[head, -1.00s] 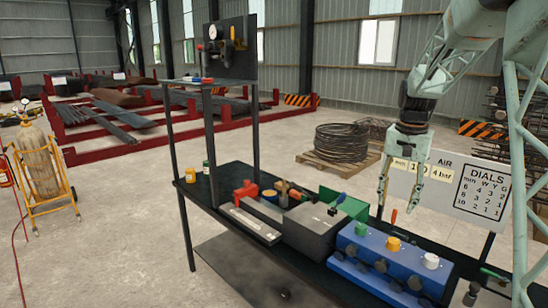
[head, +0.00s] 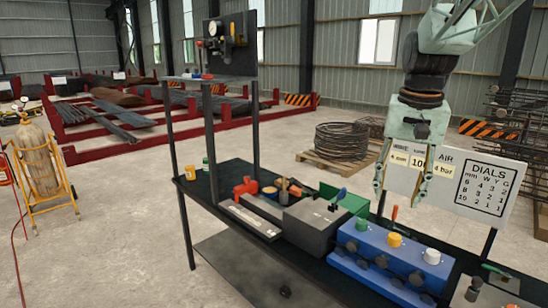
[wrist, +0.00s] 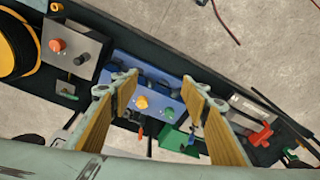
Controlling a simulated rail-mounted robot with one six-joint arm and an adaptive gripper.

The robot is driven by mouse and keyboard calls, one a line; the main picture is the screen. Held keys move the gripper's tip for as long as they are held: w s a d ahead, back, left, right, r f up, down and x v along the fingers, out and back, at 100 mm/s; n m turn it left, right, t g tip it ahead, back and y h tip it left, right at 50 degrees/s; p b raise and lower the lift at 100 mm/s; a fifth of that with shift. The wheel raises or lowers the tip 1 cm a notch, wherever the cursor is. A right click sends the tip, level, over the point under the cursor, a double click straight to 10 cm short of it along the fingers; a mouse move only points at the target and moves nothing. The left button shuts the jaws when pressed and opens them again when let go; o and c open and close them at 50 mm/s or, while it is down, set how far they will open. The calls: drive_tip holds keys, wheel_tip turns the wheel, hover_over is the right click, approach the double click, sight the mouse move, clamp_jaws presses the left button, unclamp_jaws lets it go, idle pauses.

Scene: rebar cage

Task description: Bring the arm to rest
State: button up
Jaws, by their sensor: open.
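My pale green gripper (head: 400,190) hangs down above the bench, in front of the white sign board, with its two fingers apart and nothing between them. In the wrist view my gripper (wrist: 158,82) shows two yellow-padded fingers spread over the bench. The blue dial box (head: 385,262) with green, yellow and white knobs lies below it. The blue box also shows in the wrist view (wrist: 165,82) between and beyond the fingers. The fingers look clear of the bench items.
The dark bench (head: 215,180) holds a grey box (head: 315,228), a green bin (head: 350,199) and a red tool (head: 246,187). The sign board (head: 481,190) stands behind my gripper. A gauge panel (head: 230,45) rises at the left. The floor in front is clear.

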drive_tip(key=s+a+r+n+t+b, duration=0.1)
drive_tip(key=s+a, duration=0.2)
drive_tip(key=s, duration=0.6)
drive_tip(key=s+a+r+n+b, duration=0.15)
drive_tip(key=s+a, duration=0.25)
drive_tip(key=s, duration=0.5)
drive_tip(key=s+a+f+n+b, duration=0.1)
drive_tip(key=s+f, duration=0.2)
drive_tip(key=s, duration=0.6)
drive_tip(key=s+a+f+n+t+b, duration=0.1)
drive_tip(key=s+f, duration=0.3)
drive_tip(key=s, duration=0.5)
drive_tip(key=shift+s+a+n, duration=0.35)
drive_tip(key=shift+s+a, duration=0.05)
drive_tip(key=shift+a, duration=0.15)
